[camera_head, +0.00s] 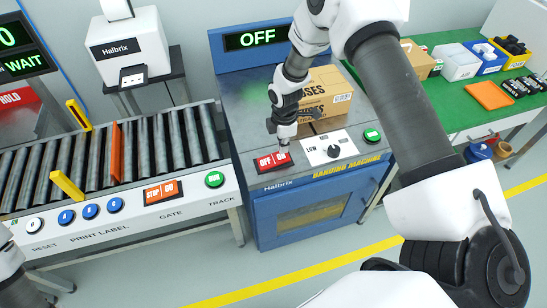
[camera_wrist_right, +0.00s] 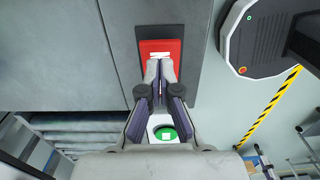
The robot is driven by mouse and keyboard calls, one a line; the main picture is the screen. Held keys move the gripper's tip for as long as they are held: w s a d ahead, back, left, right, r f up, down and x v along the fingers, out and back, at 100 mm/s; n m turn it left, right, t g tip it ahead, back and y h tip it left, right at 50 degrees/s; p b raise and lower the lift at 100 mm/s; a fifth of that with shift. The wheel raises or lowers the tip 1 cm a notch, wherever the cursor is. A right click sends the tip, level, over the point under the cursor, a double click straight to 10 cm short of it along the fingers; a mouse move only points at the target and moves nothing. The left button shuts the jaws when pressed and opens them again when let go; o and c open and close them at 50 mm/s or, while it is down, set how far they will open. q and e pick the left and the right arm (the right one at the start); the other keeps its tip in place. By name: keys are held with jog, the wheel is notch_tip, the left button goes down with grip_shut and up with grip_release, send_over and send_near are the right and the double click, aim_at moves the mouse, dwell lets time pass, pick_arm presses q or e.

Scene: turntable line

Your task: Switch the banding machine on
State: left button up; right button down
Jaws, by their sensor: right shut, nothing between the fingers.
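The banding machine (camera_head: 262,200) is a blue cabinet with a grey top, and its raised display (camera_head: 257,38) reads OFF. Its red OFF/ON switch (camera_head: 272,161) sits at the front left of the top. My right gripper (camera_head: 281,146) points down at the switch, on its ON side. In the wrist view the shut, empty fingertips (camera_wrist_right: 161,70) overlap the near part of the red switch (camera_wrist_right: 160,46) and hide part of its lettering. I cannot tell whether they touch it. Only a piece of my left arm shows at the left edge, without its gripper.
A cardboard box (camera_head: 325,88) stands on the machine behind my right gripper. A knob panel (camera_head: 318,153) and green button (camera_head: 371,135) lie right of the switch. A roller track (camera_head: 60,160) with buttons is at left. A green table (camera_head: 450,100) holds bins at right.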

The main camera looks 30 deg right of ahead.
aim_at(283, 155)
jog(key=shift+f+b, duration=1.1)
jog(key=shift+f, duration=0.4)
dwell(0.9)
jog(key=shift+r, duration=0.1)
notch_tip(283, 155, up, 7)
jog(key=p, duration=0.5)
dwell(0.4)
